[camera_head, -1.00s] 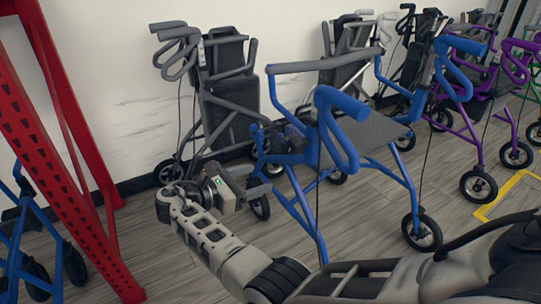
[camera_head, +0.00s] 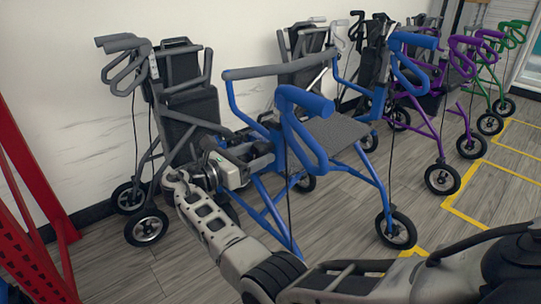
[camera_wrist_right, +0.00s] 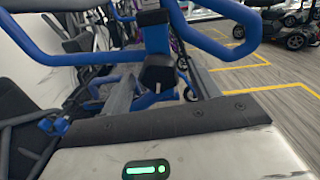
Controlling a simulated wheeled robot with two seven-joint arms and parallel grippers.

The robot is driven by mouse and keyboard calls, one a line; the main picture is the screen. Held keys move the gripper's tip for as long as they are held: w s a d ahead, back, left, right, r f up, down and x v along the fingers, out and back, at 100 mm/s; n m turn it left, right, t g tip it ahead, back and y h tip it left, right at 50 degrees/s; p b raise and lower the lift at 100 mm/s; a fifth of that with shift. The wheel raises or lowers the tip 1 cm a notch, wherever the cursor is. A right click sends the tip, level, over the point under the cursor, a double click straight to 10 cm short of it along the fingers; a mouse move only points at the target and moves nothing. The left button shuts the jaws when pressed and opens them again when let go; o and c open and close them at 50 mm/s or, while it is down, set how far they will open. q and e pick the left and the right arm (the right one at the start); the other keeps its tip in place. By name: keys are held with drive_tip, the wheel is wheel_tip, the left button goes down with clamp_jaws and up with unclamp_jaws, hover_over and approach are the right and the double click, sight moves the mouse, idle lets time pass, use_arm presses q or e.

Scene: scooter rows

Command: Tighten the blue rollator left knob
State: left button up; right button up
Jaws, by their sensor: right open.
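The blue rollator (camera_head: 305,130) stands upright in the middle of the head view, with blue handles and a dark seat. My right gripper (camera_head: 262,152) is at the near left side of its frame. The right wrist view also shows the gripper (camera_wrist_right: 163,80), with two grey fingers apart. A blue upright and a dark faceted part (camera_wrist_right: 158,73) appear between or just beyond them. This part may be the left knob, but I cannot tell whether the fingers touch it. The head view does not show the knob clearly. My left gripper is out of view.
A grey rollator (camera_head: 185,105) stands close on the left, by the white wall. A red rack (camera_head: 35,210) is at the left edge. Purple (camera_head: 430,105) and green (camera_head: 508,38) rollators stand at right. Floor with yellow lines (camera_head: 465,185) is clear at right.

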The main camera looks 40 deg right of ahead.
drive_tip(key=shift+w+d, duration=0.1)
drive_tip(key=shift+d, duration=0.8)
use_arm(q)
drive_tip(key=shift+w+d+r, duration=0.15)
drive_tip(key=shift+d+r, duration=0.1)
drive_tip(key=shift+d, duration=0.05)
use_arm(e)
drive_tip(key=shift+c, duration=0.3)
drive_tip(key=c, duration=0.9)
